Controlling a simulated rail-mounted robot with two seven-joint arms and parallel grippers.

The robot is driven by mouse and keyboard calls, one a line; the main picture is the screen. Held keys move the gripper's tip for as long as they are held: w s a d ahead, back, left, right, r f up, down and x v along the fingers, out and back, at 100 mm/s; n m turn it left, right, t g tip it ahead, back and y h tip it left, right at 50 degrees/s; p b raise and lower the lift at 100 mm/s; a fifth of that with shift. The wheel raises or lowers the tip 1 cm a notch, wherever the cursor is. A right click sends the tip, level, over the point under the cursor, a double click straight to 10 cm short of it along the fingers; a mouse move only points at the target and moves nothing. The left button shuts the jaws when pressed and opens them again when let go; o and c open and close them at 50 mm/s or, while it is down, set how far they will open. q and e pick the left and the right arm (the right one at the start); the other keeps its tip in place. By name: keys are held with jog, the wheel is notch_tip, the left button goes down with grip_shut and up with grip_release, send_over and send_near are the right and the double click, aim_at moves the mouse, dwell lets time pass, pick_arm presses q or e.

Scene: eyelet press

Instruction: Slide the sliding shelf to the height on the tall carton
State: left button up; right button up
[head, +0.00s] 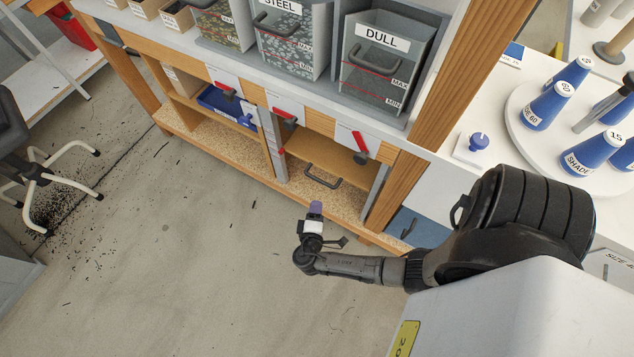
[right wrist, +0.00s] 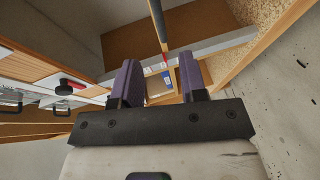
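The wooden shelf board (head: 318,163) under the bench has a dark bow handle (head: 322,178) at its front and sits between grey metal uprights; I take it as the sliding shelf. My right gripper (head: 315,208), with purple fingers, is in front of that bay, apart from the handle. In the right wrist view its two fingers (right wrist: 158,85) are spread with nothing held between them. A small brown box with a blue and white label (right wrist: 160,82) shows beyond the fingers. I cannot tell which box is the tall carton. My left gripper is out of view.
Red levers (head: 360,145) hang below the bench top. A blue tray (head: 225,105) sits in the left bay. Bins, one marked DULL (head: 385,60), stand above. Blue cones (head: 547,105) stand on a round stand at right. The floor (head: 190,240) in front is open.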

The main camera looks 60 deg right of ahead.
jog(key=shift+v, duration=1)
